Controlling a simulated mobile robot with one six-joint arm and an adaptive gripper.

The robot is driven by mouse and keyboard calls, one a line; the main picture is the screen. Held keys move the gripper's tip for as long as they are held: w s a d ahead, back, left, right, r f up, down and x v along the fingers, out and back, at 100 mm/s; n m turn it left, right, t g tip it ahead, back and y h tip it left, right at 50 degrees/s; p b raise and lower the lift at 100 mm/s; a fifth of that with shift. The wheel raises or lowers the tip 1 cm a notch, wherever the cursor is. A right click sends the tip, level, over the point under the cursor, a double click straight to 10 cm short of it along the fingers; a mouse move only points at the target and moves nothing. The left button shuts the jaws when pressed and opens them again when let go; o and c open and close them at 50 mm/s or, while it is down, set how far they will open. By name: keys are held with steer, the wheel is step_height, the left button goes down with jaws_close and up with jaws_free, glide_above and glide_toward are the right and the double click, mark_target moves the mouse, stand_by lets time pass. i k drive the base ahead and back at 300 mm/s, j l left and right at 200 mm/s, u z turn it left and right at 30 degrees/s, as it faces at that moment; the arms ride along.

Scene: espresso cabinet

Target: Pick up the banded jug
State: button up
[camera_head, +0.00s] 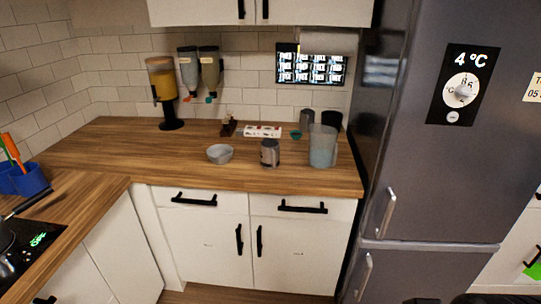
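A small grey metallic jug (269,153) stands upright on the wooden counter (190,176), near its front edge. It seems to have a darker band, so it may be the banded jug, but it is too small to be sure. A larger see-through pitcher (322,148) with pale blue in it stands to its right. My gripper cannot be made out in this view, and nothing is seen touching the jug. Dark shapes at the bottom right edge are too cut off to name.
A grey bowl (220,153) stands left of the jug. Dark cups (331,121) and a white-and-red box (262,131) are behind. The fridge (425,185) bounds the counter's right. Dispensers (163,90) stand at the back left.

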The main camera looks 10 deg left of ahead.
mark_target(269, 151)
steer(key=i+j, duration=1.8)
steer(key=i+z, duration=0.05)
steer(key=i, duration=0.05)
